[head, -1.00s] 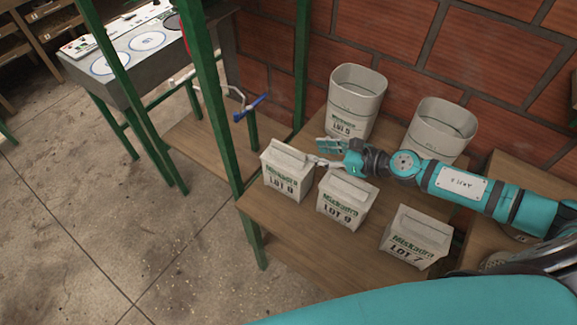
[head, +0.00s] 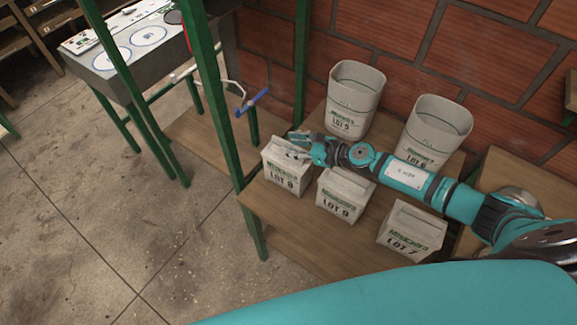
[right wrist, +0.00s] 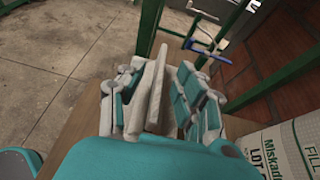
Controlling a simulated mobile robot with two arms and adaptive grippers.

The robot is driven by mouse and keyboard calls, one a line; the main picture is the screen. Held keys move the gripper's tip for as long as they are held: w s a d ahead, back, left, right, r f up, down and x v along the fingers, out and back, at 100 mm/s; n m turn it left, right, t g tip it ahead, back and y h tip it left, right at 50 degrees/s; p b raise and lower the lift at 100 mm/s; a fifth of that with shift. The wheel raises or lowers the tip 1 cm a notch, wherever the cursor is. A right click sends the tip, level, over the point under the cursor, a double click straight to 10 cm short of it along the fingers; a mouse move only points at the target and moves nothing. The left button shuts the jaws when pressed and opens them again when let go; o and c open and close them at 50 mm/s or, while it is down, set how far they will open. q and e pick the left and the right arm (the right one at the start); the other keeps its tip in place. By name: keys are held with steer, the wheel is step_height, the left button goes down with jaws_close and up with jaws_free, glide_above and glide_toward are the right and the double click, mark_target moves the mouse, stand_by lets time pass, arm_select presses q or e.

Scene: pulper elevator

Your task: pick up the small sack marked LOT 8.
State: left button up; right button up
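The small sack marked LOT 8 (head: 284,176) is a pale, boxy bag with a folded top ridge. It stands upright at the left end of the wooden shelf in the head view. My right gripper (head: 299,145) is at its top. In the right wrist view the sack's top ridge (right wrist: 150,95) stands between the two fingers of my right gripper (right wrist: 165,72). The fingers are spread apart, one on each side of the ridge, with no clear grip on it. The gripper hides part of the sack's top. My left gripper is not in view.
Small sacks LOT 9 (head: 341,197) and LOT 7 (head: 409,232) stand to the right on the shelf (head: 290,228). Taller open sacks LOT 5 (head: 352,100) and LOT 6 (head: 436,130) stand behind, near the brick wall. A green post (head: 220,100) rises beside the shelf's left end.

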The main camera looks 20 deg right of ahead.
jaws_close()
steer(key=shift+w+r, duration=0.1)
stand_by(0.3)
